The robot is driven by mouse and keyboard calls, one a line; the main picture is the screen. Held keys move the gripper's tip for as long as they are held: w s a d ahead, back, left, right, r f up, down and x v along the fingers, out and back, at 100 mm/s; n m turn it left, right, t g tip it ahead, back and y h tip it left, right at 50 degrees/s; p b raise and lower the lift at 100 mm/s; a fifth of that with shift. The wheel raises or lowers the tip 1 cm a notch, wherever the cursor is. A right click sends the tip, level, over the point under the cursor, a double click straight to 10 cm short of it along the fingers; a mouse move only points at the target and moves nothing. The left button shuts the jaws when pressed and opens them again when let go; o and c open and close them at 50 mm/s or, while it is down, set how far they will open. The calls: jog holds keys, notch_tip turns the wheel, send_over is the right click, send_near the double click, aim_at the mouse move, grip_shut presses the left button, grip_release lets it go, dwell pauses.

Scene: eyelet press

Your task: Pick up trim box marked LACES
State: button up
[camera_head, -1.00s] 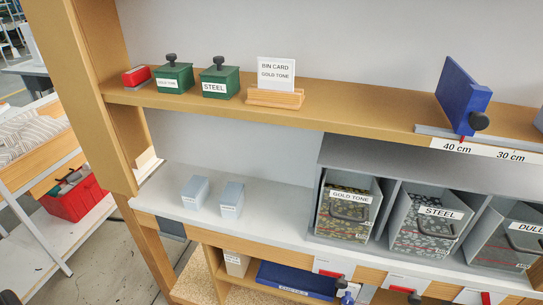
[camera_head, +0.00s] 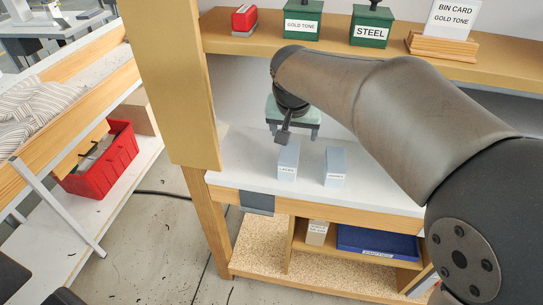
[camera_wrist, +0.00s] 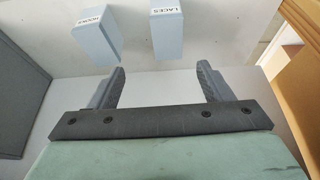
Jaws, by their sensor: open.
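The trim box marked LACES (camera_head: 288,161) is a small pale blue-grey box standing on the white shelf, the left one of two alike. In the wrist view the LACES box (camera_wrist: 180,30) lies ahead of my fingertips, a little right of centre, its label upside down. My gripper (camera_head: 293,131) is open and empty, in the head view just above and behind the LACES box, apart from it. In the wrist view my gripper's two dark fingers (camera_wrist: 162,80) stand wide apart with nothing between them.
Above runs a wooden shelf (camera_head: 236,43) with green tins and a bin card. A wooden post (camera_head: 170,90) bounds the left side.

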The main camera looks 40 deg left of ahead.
aim_at(292, 154)
jog(key=x, duration=0.5)
jog(key=p+x, duration=0.1)
jog(key=x, duration=0.5)
jog(key=shift+a+f, duration=0.15)
jog(key=shift+a, duration=0.1)
jog(key=shift+s+a+p+x, duration=0.1)
jog(key=shift+p+x, duration=0.2)
jog(key=shift+x, duration=0.7)
jog(key=shift+s+a+p+x, duration=0.15)
jog(key=shift+p+x, duration=0.2)
jog(key=shift+x, duration=0.7)
jog(key=shift+s+a+p+x, duration=0.1)
jog(key=shift+p+x, duration=0.2)
jog(key=shift+x, duration=0.7)
jog(key=c, duration=1.1)
